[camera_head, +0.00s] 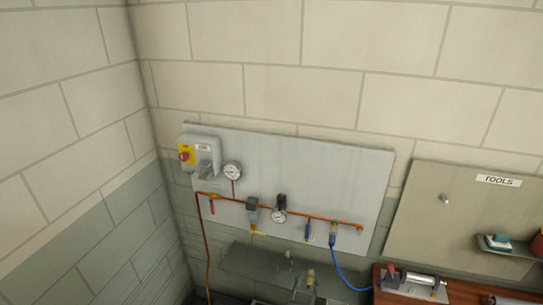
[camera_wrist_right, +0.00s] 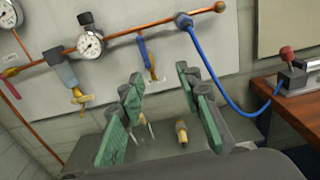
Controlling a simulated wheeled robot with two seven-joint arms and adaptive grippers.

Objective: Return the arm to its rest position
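My right gripper (camera_wrist_right: 160,82) shows in the right wrist view with its two green-padded fingers spread wide apart. It is open, and nothing is held between the pads. Beyond the fingers, a brass fitting (camera_wrist_right: 181,132) stands on a dark shelf. In the head view, small green and brass shapes show at the bottom edge in front of the shelf; which of them are gripper parts is hard to tell. My left gripper is not in view.
A grey wall panel (camera_head: 340,165) carries a switch box (camera_head: 200,158), gauges and a copper pipe (camera_head: 330,221). A blue hose (camera_head: 342,275) hangs from the pipe. The dark shelf (camera_head: 240,262) is below. A wooden bench (camera_head: 462,291) with a clamp-like device (camera_head: 415,282) and a tool board (camera_head: 450,225) are at right.

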